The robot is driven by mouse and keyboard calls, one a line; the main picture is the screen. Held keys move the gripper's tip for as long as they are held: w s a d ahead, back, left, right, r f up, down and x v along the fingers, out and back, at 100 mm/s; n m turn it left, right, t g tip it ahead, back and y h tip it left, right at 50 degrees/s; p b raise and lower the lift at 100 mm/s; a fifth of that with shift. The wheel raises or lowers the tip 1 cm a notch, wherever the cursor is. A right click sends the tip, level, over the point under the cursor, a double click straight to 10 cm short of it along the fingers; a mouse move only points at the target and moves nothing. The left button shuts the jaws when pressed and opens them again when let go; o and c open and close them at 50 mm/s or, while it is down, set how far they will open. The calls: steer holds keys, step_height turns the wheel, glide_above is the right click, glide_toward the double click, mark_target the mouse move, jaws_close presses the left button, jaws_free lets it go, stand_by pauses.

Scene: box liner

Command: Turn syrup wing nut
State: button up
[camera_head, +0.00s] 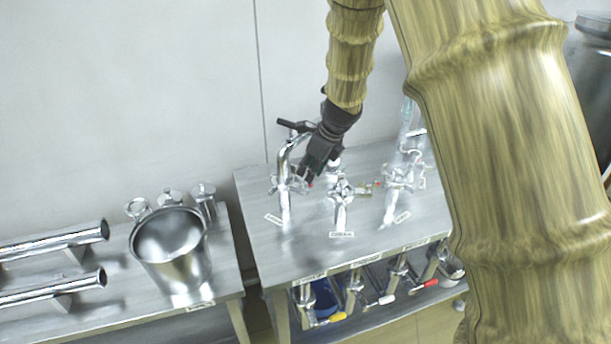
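Three shiny metal fittings stand in a row on a steel table: a left one with a bent pipe (285,190), a middle one (340,192) and a right one (397,178). Each has a small label in front of it, too small to read, so I cannot tell which is the syrup one. My black gripper (304,181) points down at the right side of the left fitting's clamp, close to or touching it. Its fingers are small and dark against the metal, and whether they hold a wing nut does not show.
A metal bucket (170,250), small lidded vessels (203,196) and two metal tubes (55,241) are on a lower left table. Valves with coloured handles (331,319) hang below the fittings table's front edge (355,262). My arm hides the right side.

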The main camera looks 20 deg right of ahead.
mark_target(303, 184)
steer(key=x, duration=0.2)
steer(key=shift+s+a+f, duration=0.1)
steer(key=shift+a+f, duration=0.1)
steer(key=shift+f, duration=0.05)
steer(key=shift+p+x, duration=0.3)
steer(key=shift+x, duration=0.5)
steer(key=shift+r, duration=0.1)
jaws_close()
